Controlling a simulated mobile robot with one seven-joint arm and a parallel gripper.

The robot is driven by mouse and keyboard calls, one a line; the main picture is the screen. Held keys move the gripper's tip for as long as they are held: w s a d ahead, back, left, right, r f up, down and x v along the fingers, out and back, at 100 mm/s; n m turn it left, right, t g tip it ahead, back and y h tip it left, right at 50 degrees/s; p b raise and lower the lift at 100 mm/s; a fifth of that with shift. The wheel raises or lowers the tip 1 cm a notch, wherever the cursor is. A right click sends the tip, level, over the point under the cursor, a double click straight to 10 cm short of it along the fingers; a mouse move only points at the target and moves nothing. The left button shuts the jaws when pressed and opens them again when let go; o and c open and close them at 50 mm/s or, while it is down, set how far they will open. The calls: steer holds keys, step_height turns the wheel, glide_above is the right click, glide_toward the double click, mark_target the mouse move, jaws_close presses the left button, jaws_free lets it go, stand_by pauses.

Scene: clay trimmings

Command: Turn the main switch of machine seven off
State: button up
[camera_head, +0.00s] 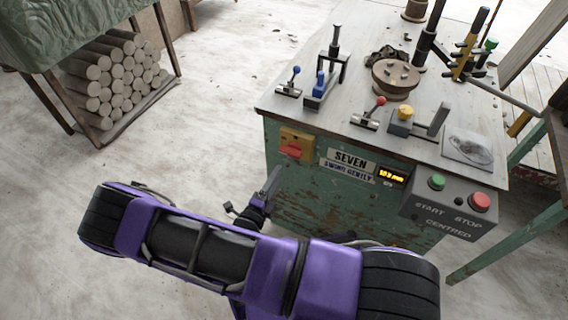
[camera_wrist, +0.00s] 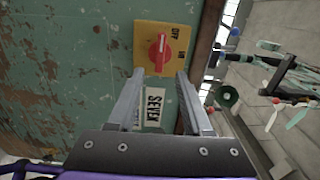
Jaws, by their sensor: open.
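Machine seven (camera_head: 345,195) is a worn green cabinet with a SEVEN plate (camera_head: 350,160); the plate also shows in the wrist view (camera_wrist: 154,107). Left of the plate is a yellow switch plate (camera_head: 305,137) with a red rotary handle (camera_head: 291,149). In the wrist view, the red handle (camera_wrist: 158,53) lies lengthwise up and down the picture, with OFF and ON lettering to its right. My gripper (camera_wrist: 157,75) is open and empty, its fingers pointing toward the switch, apart from the handle. In the head view my gripper (camera_head: 268,185) is below the switch, partly hidden by my arm.
A grey START/STOP box (camera_head: 440,207) with green and red buttons juts out at the cabinet's right. Levers, clamps and a round wooden piece (camera_head: 394,75) stand on the top. A rack of clay rolls (camera_head: 112,80) stands at left; the floor between is clear.

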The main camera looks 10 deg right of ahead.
steer(key=v, duration=0.9)
